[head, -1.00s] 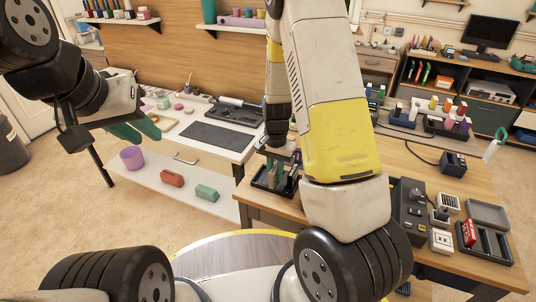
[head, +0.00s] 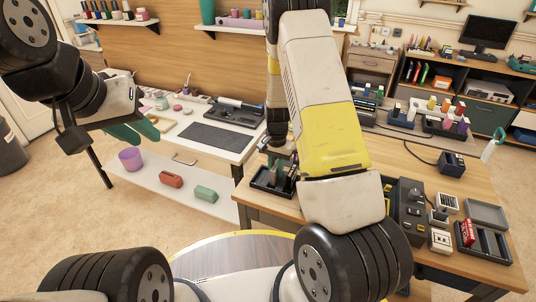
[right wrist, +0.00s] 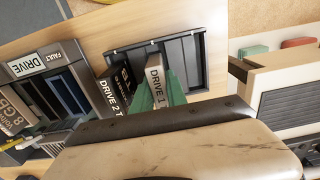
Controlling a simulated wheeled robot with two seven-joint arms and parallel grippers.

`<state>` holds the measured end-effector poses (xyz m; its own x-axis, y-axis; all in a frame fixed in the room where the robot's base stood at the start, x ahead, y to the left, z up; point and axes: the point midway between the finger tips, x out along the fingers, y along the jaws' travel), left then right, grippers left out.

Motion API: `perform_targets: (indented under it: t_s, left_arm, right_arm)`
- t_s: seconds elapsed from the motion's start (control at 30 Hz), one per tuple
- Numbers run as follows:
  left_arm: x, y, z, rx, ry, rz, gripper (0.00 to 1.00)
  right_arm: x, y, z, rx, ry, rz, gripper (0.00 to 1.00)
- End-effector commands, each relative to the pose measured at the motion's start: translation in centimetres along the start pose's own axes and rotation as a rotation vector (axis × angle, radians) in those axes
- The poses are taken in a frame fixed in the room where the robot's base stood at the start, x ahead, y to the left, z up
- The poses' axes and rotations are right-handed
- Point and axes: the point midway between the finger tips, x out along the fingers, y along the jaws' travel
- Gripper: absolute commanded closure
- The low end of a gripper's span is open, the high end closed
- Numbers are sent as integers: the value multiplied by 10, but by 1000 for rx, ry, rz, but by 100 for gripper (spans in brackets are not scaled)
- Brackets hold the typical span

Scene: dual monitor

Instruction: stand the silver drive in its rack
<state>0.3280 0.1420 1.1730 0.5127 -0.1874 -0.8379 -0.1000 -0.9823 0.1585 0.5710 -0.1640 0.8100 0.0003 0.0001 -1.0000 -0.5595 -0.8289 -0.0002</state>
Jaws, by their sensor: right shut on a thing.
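My right gripper (head: 279,178) is at the black rack (head: 262,185) on the near left corner of the wooden table. In the right wrist view its green fingers (right wrist: 160,93) are shut on the silver drive (right wrist: 154,76), labelled "DRIVE 1 T". The drive is over or in the rack (right wrist: 196,62), beside the black "DRIVE 2 T" drive (right wrist: 115,88). Its lower end is hidden, so I cannot tell how deep it sits. Rack slots to the right of it look empty. My left gripper (head: 138,133) is raised at the left, away from the rack; its finger gap is unclear.
A "FAULT DRIVE" holder (right wrist: 40,62) with several slots stands near the rack in the right wrist view. A black power unit (head: 408,208), a grey tray (head: 488,213) and a red box (head: 468,231) are on the table's right side.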

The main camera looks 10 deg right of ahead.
Motion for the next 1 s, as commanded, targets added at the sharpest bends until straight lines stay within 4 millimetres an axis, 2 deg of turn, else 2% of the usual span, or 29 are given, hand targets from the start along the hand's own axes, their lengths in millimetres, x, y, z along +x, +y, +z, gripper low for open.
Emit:
perform_targets:
  t_s: [0.03,0.07,0.17,0.57,0.67,1.0]
  left_arm:
    - [0,0,0,0,0,0,75]
    - [0,0,0,0,0,0,75]
    - [0,0,0,0,0,0,75]
    - [0,0,0,0,0,0,75]
    - [0,0,0,0,0,0,75]
    - [0,0,0,0,0,0,75]
  right_arm:
    - [2,0,0,0,-1,0,100]
    - [2,0,0,0,-1,0,80]
    - [2,0,0,0,-1,0,60]
    - [-4,0,0,0,1,-1,60]
    - [-17,-1,-1,0,2,-2,60]
    - [-88,-1,0,0,3,-3,60]
